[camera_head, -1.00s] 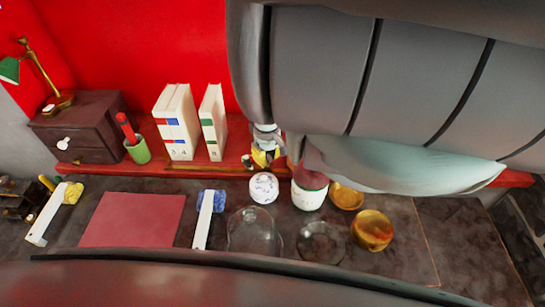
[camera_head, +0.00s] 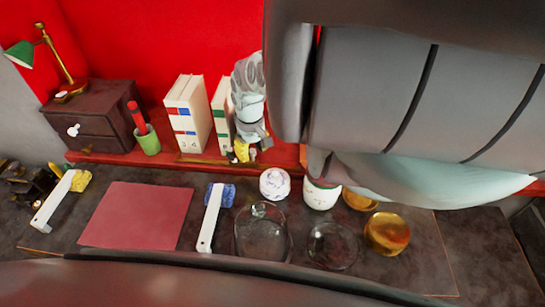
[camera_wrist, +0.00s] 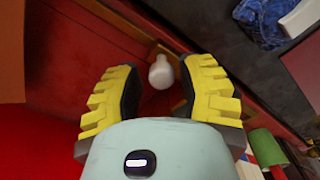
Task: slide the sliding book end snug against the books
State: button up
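Pale books with red and blue labels (camera_head: 187,118) stand upright on the red shelf. A green-labelled book (camera_head: 219,112) stands to their right across a small gap. My gripper (camera_head: 243,153) points down just right of that book and partly covers it. In the wrist view its two yellow-ribbed fingers (camera_wrist: 160,88) are apart, with a white rounded knob (camera_wrist: 160,73) between and slightly beyond them. The knob appears clear of both fingers. It may belong to the sliding book end, whose body I cannot make out; my gripper and arm hide that part of the shelf.
A brass strip (camera_head: 204,160) runs along the shelf below the books. A green cup (camera_head: 149,142) and dark drawer box (camera_head: 93,117) stand left. A white lidded jar (camera_head: 275,184), white pot (camera_head: 321,194) and glassware stand on the counter in front. My arm covers the upper right.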

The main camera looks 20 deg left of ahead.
notch_tip(320, 180, up, 12)
dwell(0.9)
jog(key=shift+d, duration=0.1)
